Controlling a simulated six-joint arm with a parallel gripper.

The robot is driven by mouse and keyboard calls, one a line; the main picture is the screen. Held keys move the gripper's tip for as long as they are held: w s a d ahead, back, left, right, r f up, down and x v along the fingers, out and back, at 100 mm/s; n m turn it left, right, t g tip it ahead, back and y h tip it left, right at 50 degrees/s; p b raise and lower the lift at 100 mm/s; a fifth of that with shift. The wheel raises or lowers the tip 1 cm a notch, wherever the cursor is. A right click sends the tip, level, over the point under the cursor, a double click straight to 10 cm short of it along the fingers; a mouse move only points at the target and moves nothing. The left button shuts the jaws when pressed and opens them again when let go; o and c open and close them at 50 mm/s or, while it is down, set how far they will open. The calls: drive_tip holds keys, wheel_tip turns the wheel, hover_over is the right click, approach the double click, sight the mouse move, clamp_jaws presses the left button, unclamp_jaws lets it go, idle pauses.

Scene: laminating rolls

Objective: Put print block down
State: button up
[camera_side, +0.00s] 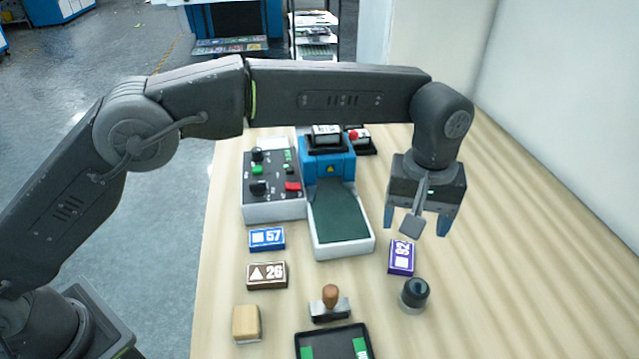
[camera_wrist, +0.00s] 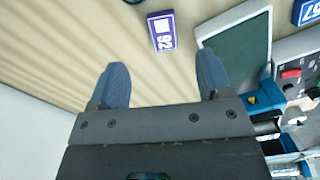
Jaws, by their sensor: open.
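My gripper (camera_side: 416,222) is open and empty, raised over the right part of the table. It points down, with its two blue fingers apart. A purple print block marked 92 (camera_side: 401,257) lies flat on the table just below and in front of the gripper in the side view. In the wrist view the same purple block (camera_wrist: 162,31) lies beyond the open fingertips (camera_wrist: 162,75), with nothing touching it. A blue block marked 57 (camera_side: 266,239) and a brown block marked 26 (camera_side: 267,275) lie flat on the left of the table.
A blue press with a green bed (camera_side: 341,215) stands left of the purple block, beside a control box (camera_side: 272,186). In front are a dark round knob (camera_side: 414,293), a wooden-handled stamp (camera_side: 330,303), a beige block (camera_side: 246,323) and a black tray (camera_side: 333,328). The table's right side is clear.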

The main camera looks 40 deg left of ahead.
drive_tip(key=s+a+r+m+t, duration=0.1)
drive_tip(key=s+a+r, duration=0.2)
drive_tip(key=a+r, duration=0.45)
drive_tip(key=s+a+r+m+t, duration=0.1)
drive_tip(key=s+a+r, duration=0.3)
drive_tip(key=a, duration=0.7)
drive_tip(key=s+a+r+m+t, duration=0.1)
drive_tip(key=s+a+t, duration=0.1)
drive_tip(key=s+a, duration=0.5)
drive_tip(key=shift+a+r+h, duration=0.2)
drive_tip(key=shift+a+h, duration=0.2)
drive_tip(key=shift+a, duration=0.25)
drive_tip(key=shift+o, duration=0.2)
drive_tip(key=s+a+f, duration=0.2)
drive_tip(key=s, duration=0.2)
drive_tip(key=s+a+f+m+t, duration=0.1)
drive_tip(key=s+a+f, duration=0.2)
drive_tip(key=s, duration=0.2)
drive_tip(key=shift+s+a+f+t+y, duration=0.15)
drive_tip(key=shift+s+a+t+y, duration=0.15)
drive_tip(key=shift+y, duration=0.1)
drive_tip(key=o, duration=0.3)
drive_tip(key=shift+s+f, duration=0.2)
drive_tip(key=shift+o, duration=0.9)
